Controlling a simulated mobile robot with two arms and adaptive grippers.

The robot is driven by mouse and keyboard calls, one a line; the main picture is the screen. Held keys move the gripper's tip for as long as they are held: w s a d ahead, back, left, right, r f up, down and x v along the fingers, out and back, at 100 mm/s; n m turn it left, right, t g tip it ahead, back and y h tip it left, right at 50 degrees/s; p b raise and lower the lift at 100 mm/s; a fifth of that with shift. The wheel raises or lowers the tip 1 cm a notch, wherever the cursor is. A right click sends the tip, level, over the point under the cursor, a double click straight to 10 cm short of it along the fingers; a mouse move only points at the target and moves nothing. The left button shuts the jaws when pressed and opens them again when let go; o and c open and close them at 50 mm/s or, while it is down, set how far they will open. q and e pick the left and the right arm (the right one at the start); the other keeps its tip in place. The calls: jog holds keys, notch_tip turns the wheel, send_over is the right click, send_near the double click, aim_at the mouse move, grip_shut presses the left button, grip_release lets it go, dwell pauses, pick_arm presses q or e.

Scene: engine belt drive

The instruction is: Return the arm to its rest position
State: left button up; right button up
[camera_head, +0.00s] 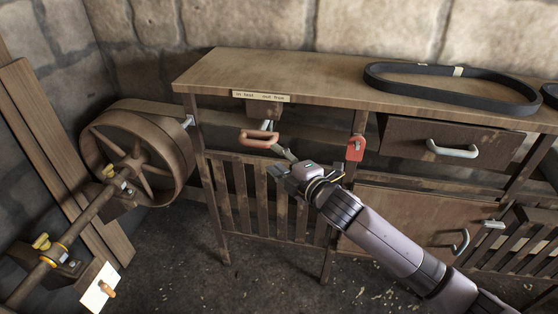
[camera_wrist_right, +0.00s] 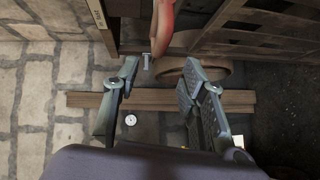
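My right arm reaches in from the lower right of the head view. Its gripper (camera_head: 283,162) is in front of the workbench, just below and right of a lever with an orange-red handle (camera_head: 259,140). In the right wrist view the two fingers stand apart with nothing between them (camera_wrist_right: 160,80). The red handle (camera_wrist_right: 162,28) is beyond the fingertips there, and the fingers look clear of it. My left gripper is not in view.
The wooden bench (camera_head: 290,72) carries a black belt (camera_head: 455,92) at right. A red tag-like part (camera_head: 355,148) hangs on its front, near a drawer (camera_head: 400,139). A large spoked wheel (camera_head: 140,158) on a shaft stands at left. Floor shows below the slatted front.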

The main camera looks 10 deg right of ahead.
dwell(0.3)
jog(key=d+f+m+g+h, duration=0.1)
jog(key=d+f+m+h, duration=0.15)
jog(key=f, duration=0.65)
jog(key=d+f+m+g+h, duration=0.1)
jog(key=d+f+m, duration=0.3)
jog(key=f, duration=0.6)
jog(key=s+d+f+m+g+h, duration=0.1)
jog(key=s+d+f+m+g, duration=0.15)
jog(key=s+f, duration=0.6)
jog(key=s+d+f+m+g+h, duration=0.1)
jog(key=s+d+f+m+h, duration=0.25)
jog(key=f, duration=0.85)
jog(key=s+d+f+m+g, duration=0.1)
jog(key=s+f, duration=0.6)
jog(key=s, duration=0.8)
jog(key=s+d+f+m+g+p, duration=0.1)
jog(key=s+f, duration=0.6)
jog(key=s, duration=0.8)
jog(key=s+d+f+m+g, duration=0.2)
jog(key=s+f+m+g, duration=0.3)
jog(key=s, duration=1)
jog(key=shift+d+f+g+p, duration=0.15)
jog(key=shift+f+g+p, duration=0.25)
jog(key=shift+f, duration=0.55)
jog(key=shift+s, duration=0.1)
